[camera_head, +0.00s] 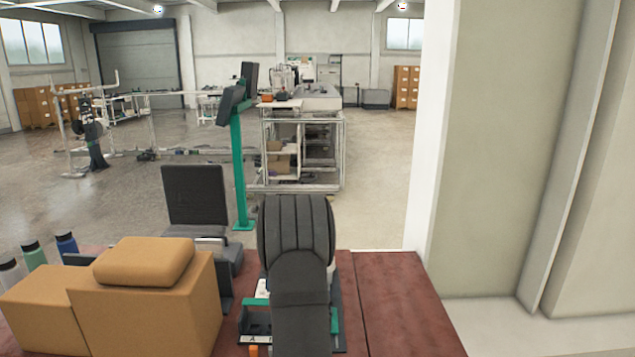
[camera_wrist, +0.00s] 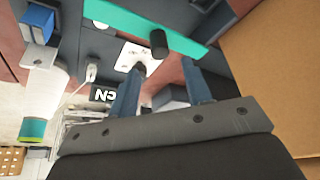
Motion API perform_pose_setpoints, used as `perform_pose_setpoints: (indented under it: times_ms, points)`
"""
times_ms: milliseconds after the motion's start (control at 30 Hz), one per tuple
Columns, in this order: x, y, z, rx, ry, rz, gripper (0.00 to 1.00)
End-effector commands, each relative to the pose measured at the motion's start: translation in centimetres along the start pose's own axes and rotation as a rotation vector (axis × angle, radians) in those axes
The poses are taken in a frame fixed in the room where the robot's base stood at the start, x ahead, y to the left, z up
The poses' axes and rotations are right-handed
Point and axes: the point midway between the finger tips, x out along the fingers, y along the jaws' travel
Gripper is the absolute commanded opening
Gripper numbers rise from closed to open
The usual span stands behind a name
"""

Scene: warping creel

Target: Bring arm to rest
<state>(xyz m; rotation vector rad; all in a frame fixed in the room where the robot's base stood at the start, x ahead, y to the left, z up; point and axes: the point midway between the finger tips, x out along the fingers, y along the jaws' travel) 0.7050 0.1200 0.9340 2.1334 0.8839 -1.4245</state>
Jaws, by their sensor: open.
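My dark, ribbed arm rises in the middle of the head view, over a red-brown bench top (camera_head: 385,300). It hides my gripper there. In the wrist view my gripper (camera_wrist: 160,75) shows two blue-grey fingers standing well apart. I see nothing clamped between them. Beyond the fingers are a green bar (camera_wrist: 150,22), a black round knob (camera_wrist: 159,43) and a white plate with holes (camera_wrist: 136,58). I cannot tell how far the fingertips are from these.
Tan boxes (camera_head: 150,300) stand left of my arm, with several bottles (camera_head: 35,252) farther left. A dark screen or seat back (camera_head: 194,194) and a green post (camera_head: 238,165) stand behind. A pale wall (camera_head: 500,150) closes the right. The bench's right part is clear.

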Motion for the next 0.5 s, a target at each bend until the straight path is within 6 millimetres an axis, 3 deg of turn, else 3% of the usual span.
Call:
perform_pose_setpoints:
  times_ms: [500]
  points:
    - [-10.6, 0.1, 0.0, 0.000, 0.002, 0.004, 0.45]
